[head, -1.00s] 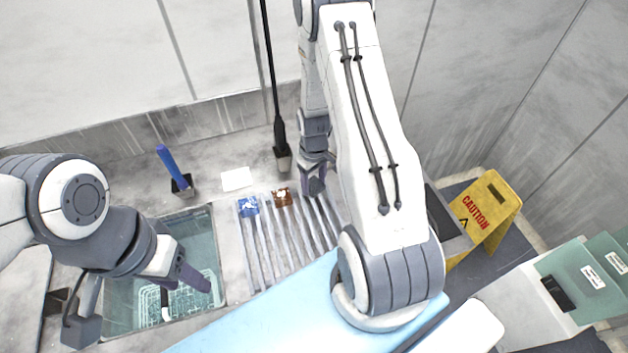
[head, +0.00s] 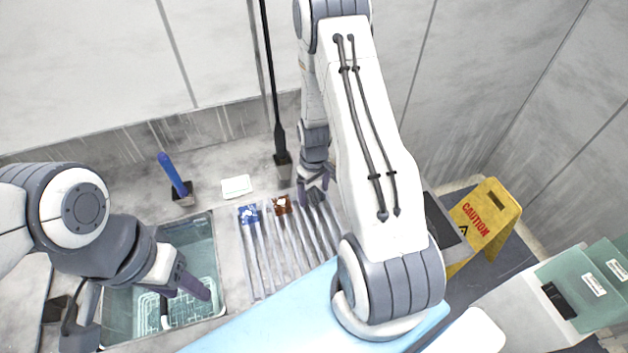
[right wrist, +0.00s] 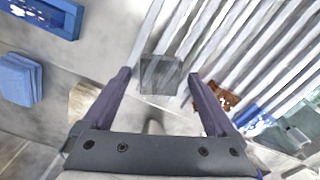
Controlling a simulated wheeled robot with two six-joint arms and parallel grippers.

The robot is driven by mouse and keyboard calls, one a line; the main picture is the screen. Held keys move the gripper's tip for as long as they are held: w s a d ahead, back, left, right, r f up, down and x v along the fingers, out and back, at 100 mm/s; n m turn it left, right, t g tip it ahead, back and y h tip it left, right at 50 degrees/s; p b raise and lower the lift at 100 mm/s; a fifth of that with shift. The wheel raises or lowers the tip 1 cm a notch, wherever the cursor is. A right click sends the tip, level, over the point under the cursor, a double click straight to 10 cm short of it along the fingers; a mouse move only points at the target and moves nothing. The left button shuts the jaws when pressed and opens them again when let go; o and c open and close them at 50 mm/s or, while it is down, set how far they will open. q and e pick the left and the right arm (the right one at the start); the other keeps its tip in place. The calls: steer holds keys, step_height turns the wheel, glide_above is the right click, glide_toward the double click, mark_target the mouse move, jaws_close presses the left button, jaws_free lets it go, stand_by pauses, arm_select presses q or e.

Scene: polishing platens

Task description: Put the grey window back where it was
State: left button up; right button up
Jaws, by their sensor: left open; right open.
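The grey window (right wrist: 161,75) is a small square piece lying at the end of the ribbed rack (right wrist: 240,45), in line with the brown and blue pieces. My right gripper (right wrist: 158,85) is open, its two fingers on either side of the grey window with gaps to it. In the head view the grey window (head: 316,197) shows partly below the right gripper (head: 313,187), to the right of the brown piece (head: 282,204) and the blue piece (head: 249,214). My left gripper (head: 200,287) is open and empty over the sink (head: 218,262).
A blue-handled brush (head: 173,174) stands in a dark holder. A white pad (head: 237,187) lies behind the rack. A dark pole (head: 279,130) stands close left of my right gripper. A yellow caution sign (head: 484,222) stands at right.

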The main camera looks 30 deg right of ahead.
mark_target(314, 195)
step_height(314, 195, up, 11)
steer(key=b, duration=0.3)
steer(key=s+a+r+n, duration=0.2)
steer(key=a+r, duration=0.4)
steer(key=a, duration=0.5)
steer(key=s+a+r+n, duration=0.1)
steer(key=s+a+r, duration=0.2)
steer(key=s+a, duration=0.4)
steer(key=s+a+r+n+y, duration=0.1)
steer(key=s+a+r+n, duration=0.1)
steer(key=s+a, duration=0.5)
steer(key=s+r, duration=0.1)
steer(key=s, duration=0.3)
steer(key=shift+r+n, duration=0.3)
steer(key=shift+s+a, duration=0.1)
step_height(314, 195, down, 3)
steer(key=shift+r+b, duration=0.1)
steer(key=shift+b, duration=1.15)
